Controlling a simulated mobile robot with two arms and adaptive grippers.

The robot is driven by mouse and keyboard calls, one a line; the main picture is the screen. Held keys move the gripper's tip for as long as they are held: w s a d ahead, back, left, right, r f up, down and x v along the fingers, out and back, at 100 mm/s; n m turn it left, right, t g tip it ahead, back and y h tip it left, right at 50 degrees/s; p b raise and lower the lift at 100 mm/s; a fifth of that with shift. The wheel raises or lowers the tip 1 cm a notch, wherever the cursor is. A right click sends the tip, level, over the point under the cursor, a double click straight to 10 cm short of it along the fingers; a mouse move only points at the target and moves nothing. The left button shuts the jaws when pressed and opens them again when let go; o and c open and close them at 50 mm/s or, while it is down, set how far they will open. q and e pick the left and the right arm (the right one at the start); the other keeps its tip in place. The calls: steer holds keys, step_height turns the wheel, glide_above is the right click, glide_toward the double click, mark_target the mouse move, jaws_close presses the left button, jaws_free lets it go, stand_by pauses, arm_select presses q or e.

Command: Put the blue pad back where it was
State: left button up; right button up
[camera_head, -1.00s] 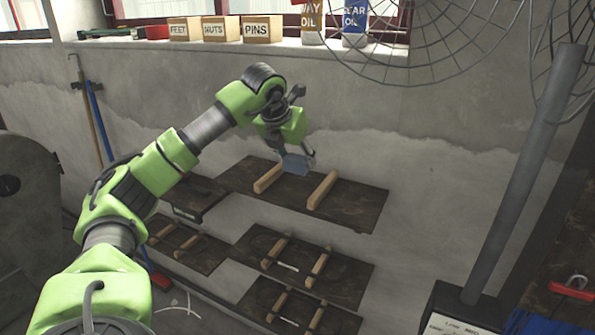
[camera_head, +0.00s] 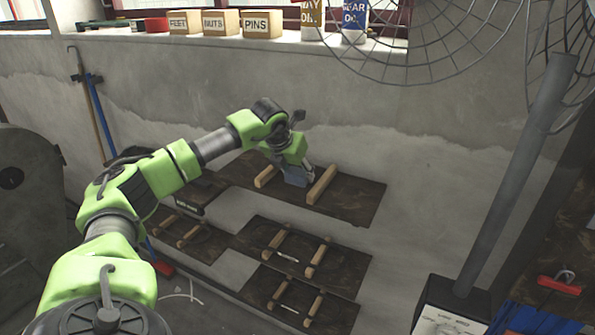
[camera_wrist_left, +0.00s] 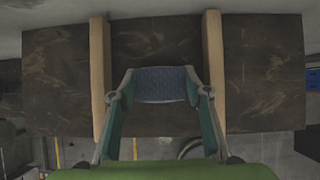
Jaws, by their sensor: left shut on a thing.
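The blue pad (camera_head: 296,177) is in my left gripper (camera_head: 299,170), low between the two wooden rails of the upper dark shelf (camera_head: 350,197). In the left wrist view my left gripper (camera_wrist_left: 160,95) is shut on the blue pad (camera_wrist_left: 160,84), one finger at each side. The left rail (camera_wrist_left: 99,70) and right rail (camera_wrist_left: 214,65) stand to either side of the pad, apart from it. I cannot tell whether the pad touches the shelf. My right gripper is not in view.
Lower dark shelves with rail pairs (camera_head: 318,284) sit below. A sill above holds boxes (camera_head: 262,24) and oil cans (camera_head: 354,22). A wire fan guard (camera_head: 420,45) and a grey post (camera_head: 515,180) stand at the right. The wall between is bare.

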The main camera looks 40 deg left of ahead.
arm_select(q)
steer(key=o, duration=1)
steer(key=shift+r, duration=0.15)
steer(key=shift+s+r, duration=0.2)
steer(key=shift+r, duration=0.05)
steer(key=shift+b+v, duration=1.35)
steer(key=shift+v, duration=4.3)
steer(key=shift+f, duration=0.1)
